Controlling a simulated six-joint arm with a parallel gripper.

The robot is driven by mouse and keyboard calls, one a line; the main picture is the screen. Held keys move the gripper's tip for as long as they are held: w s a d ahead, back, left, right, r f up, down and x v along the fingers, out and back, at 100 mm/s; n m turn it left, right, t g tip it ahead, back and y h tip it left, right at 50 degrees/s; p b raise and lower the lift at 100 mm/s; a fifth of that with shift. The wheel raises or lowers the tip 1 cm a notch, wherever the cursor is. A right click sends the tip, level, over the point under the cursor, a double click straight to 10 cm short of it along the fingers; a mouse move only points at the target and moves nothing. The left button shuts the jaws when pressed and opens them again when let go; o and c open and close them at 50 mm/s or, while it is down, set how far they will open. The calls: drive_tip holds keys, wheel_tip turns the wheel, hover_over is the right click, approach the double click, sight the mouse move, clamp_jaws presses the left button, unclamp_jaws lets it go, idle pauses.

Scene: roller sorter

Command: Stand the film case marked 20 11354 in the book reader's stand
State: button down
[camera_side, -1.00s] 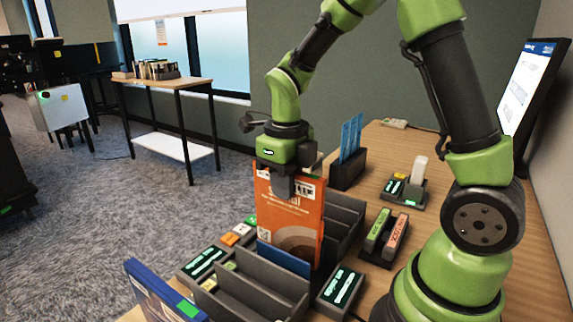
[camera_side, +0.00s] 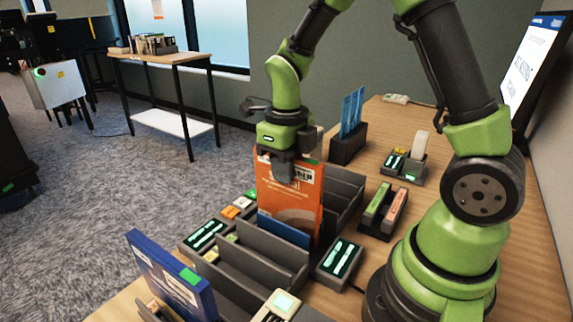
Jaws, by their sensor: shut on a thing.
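My gripper (camera_side: 291,170) is shut on the top edge of a thin orange case (camera_side: 288,205), which has a white label near its top. The case is upright, its lower part hidden by a blue panel and the grey slotted rack (camera_side: 262,262). I cannot tell whether its bottom rests on anything. Its marking is too small to read, so I cannot tell if it is 20 11354. A blue case (camera_side: 168,270) with a green sticker stands upright at the lower left. I cannot tell for sure which holder is the book reader's stand.
Boxes with lit displays flank the rack, at its left (camera_side: 204,236) and right (camera_side: 340,258). A dark holder with blue strips (camera_side: 350,120), a tray with two bars (camera_side: 384,208) and a screen (camera_side: 530,65) are behind and right. A side table (camera_side: 165,60) stands far left.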

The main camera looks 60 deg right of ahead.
drive_tip(key=shift+f, duration=0.25)
drive_tip(key=c, duration=1.1)
unclamp_jaws()
drive_tip(key=shift+o, duration=0.2)
wheel_tip(320, 180, up, 10)
drive_tip(key=shift+f, duration=0.15)
